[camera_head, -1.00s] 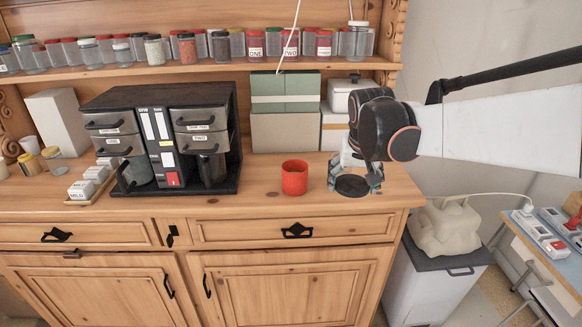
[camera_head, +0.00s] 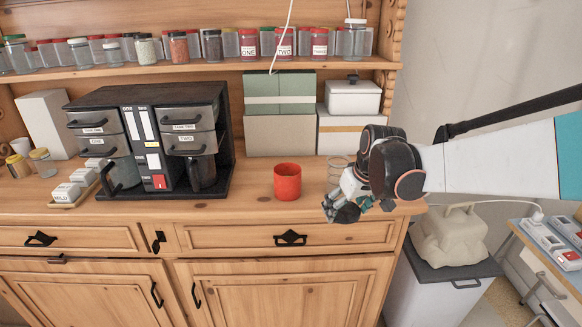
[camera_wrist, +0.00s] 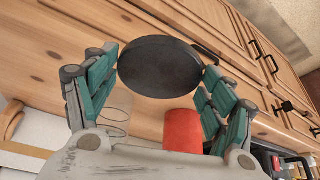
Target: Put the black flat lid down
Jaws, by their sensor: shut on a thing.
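The round black flat lid (camera_wrist: 160,67) is between my fingertips in the wrist view, and my gripper (camera_head: 343,208) is shut on it. In the head view the lid (camera_head: 346,214) is mostly hidden by the fingers, near the front edge of the dresser top (camera_head: 235,205) at the right end. It looks tilted; I cannot tell whether it touches the wood. A clear glass jar (camera_head: 338,164) stands behind my gripper and also shows in the wrist view (camera_wrist: 115,112).
A red cup (camera_head: 287,182) stands left of my gripper, with clear wood between. A black coffee machine (camera_head: 150,140) is further left. Boxes (camera_head: 352,97) stand at the back. A shelf of jars runs above. The dresser ends just right of my gripper.

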